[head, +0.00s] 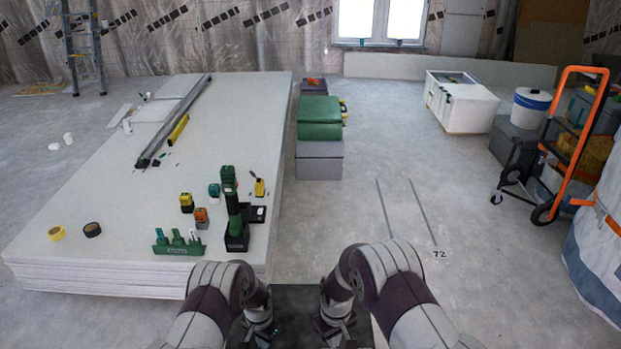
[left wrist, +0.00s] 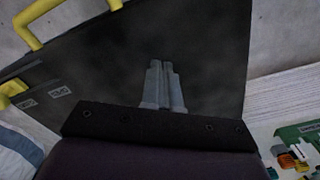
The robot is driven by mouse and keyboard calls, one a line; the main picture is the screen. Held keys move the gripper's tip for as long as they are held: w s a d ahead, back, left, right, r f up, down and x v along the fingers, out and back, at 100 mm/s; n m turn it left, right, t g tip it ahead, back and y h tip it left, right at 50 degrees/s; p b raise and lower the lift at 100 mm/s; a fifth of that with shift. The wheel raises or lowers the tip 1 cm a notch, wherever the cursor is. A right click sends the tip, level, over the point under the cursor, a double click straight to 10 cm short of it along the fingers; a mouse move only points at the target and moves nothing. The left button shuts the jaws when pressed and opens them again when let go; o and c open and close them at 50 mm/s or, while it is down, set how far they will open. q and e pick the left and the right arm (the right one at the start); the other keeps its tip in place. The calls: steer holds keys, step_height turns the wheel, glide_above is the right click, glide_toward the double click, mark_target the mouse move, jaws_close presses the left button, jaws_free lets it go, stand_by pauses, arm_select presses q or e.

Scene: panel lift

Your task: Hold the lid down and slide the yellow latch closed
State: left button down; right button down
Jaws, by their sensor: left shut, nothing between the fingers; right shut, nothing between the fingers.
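I cannot make out the lid or the yellow latch for certain. In the head view a green case (head: 320,108) lies on a grey box (head: 320,160) at the centre, with a small yellow part (head: 344,105) at its right side, too small to identify. My left gripper (left wrist: 163,68) shows in the left wrist view, its fingers together and empty, in front of a dark flat surface (left wrist: 215,55). Both arms are folded at the bottom of the head view, well short of the green case. My right gripper's fingers do not show.
A low stack of pale panels (head: 90,215) fills the left, bearing several tools and a long grey rail (head: 178,115). A white box (head: 465,105) stands back right. An orange hand truck (head: 578,130) and a bucket (head: 530,105) stand at right. Centre-right floor is clear.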

arm_select(q)
step_height(320, 180, up, 6)
steer(key=shift+f, duration=0.1)
stand_by(0.5)
